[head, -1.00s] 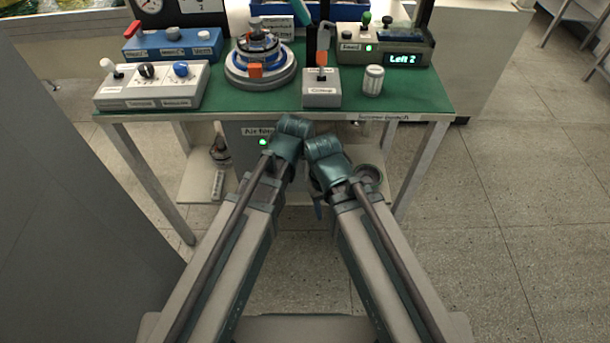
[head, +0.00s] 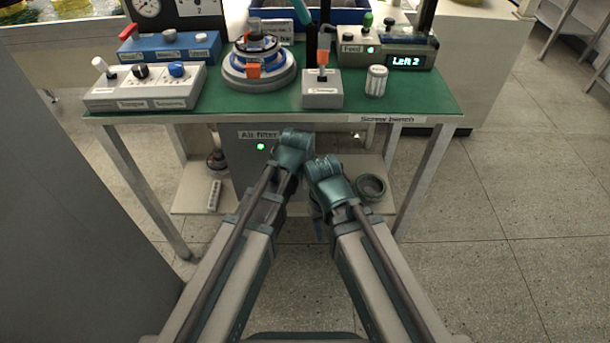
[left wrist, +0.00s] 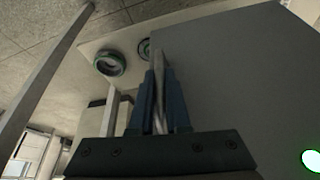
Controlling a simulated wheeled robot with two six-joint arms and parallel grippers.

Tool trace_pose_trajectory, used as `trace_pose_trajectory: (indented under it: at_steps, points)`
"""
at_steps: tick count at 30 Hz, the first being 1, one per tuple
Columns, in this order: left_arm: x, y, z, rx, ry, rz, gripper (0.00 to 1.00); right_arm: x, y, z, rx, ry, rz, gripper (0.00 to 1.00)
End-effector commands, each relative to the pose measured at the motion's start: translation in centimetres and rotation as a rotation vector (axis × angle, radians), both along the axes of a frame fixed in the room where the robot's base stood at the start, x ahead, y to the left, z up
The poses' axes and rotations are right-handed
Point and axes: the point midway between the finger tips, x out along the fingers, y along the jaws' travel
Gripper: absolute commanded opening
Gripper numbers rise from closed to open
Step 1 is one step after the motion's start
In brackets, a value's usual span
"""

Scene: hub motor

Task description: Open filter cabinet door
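The grey air filter cabinet (head: 232,160) stands under the green-topped bench, with an "Air filter" label and a lit green lamp (head: 261,146) on its front. My left gripper (left wrist: 161,75) is at the cabinet's edge, its two blue fingers close together on either side of a thin pale upright handle (left wrist: 159,60). The grey cabinet surface (left wrist: 240,75) fills the right of the left wrist view, and the door looks shut. In the head view my left wrist (head: 292,150) hides the handle and fingers.
The bench (head: 420,104) holds a blue switch box (head: 170,47), a white control box (head: 145,88), a round motor fixture (head: 258,70) and a clamp box (head: 322,90). A dark ring (head: 370,187) lies on the lower shelf. Open floor lies to the right.

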Motion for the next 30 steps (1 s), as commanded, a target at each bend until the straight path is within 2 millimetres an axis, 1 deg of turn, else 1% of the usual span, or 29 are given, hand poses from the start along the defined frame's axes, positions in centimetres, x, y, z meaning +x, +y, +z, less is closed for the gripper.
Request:
trace_pose_trajectory:
  at_steps: [1,2,30]
  points:
    - [-0.01,0.00,0.00,0.000,0.000,0.000,0.03,0.00,0.00,0.00,0.000,0.000,0.000,0.50]
    - [-0.01,0.00,0.00,0.000,0.000,0.000,0.00,0.00,0.00,0.00,0.000,0.000,0.000,0.50]
    - [-0.01,0.00,-0.01,0.000,0.000,0.000,0.00,0.00,0.00,-0.01,0.000,0.000,0.000,0.50]
